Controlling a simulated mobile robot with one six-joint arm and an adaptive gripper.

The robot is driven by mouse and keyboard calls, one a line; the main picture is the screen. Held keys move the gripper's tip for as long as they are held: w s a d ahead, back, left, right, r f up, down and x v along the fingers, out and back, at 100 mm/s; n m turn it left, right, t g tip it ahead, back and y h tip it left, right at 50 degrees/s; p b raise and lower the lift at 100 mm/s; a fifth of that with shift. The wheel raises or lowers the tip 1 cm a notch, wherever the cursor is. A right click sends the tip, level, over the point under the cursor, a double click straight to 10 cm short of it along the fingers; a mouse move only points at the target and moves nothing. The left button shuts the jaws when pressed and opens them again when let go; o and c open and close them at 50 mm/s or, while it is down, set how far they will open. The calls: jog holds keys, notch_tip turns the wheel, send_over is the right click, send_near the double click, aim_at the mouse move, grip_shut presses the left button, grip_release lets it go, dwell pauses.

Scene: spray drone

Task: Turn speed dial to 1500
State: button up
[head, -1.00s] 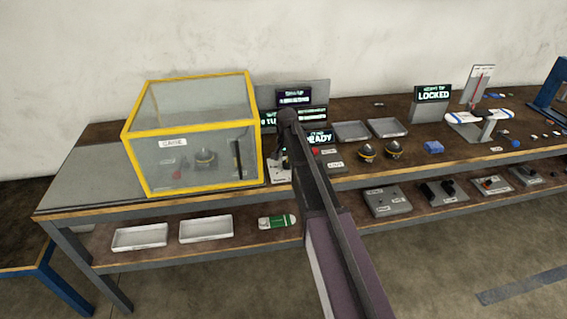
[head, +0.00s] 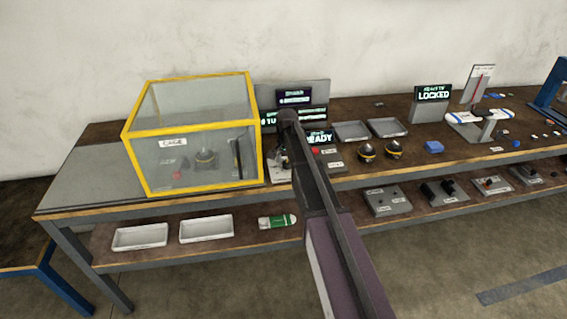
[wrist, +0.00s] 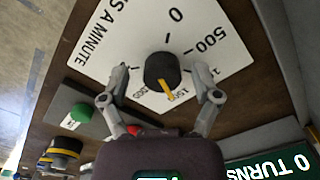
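The speed dial (wrist: 161,72) is a dark round knob with a yellow pointer on a white scale plate (wrist: 110,38). In the wrist view the pointer aims toward the lower part of the picture, at or close to the 1500 mark; the exact reading is hard to tell. The 0 and 500 marks read clearly; others are partly hidden. My gripper (wrist: 160,68) is open, with one finger on each side of the knob and gaps visible between. In the head view my arm hides the dial.
A green button (wrist: 82,113) and a red one (wrist: 138,130) lie near the dial. A display (wrist: 275,166) reads 0 TURNS. In the head view a yellow-framed cage (head: 190,130) stands left of my arm, and trays (head: 388,127) stand to the right.

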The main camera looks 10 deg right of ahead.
aim_at(287, 162)
jog(key=shift+w, duration=0.1)
jog(key=shift+r+n+p, duration=0.6)
jog(key=shift+r+p, duration=0.15)
jog(key=shift+p, duration=0.05)
notch_tip(287, 162, up, 12)
jog(key=n+p, duration=1.2)
jog(key=n, duration=0.1)
jog(key=shift+d+n, duration=0.25)
jog(key=shift+n, duration=0.15)
jog(key=shift+f, duration=0.15)
notch_tip(287, 162, down, 14)
jog(key=b, duration=1.4)
jog(key=shift+r, duration=0.2)
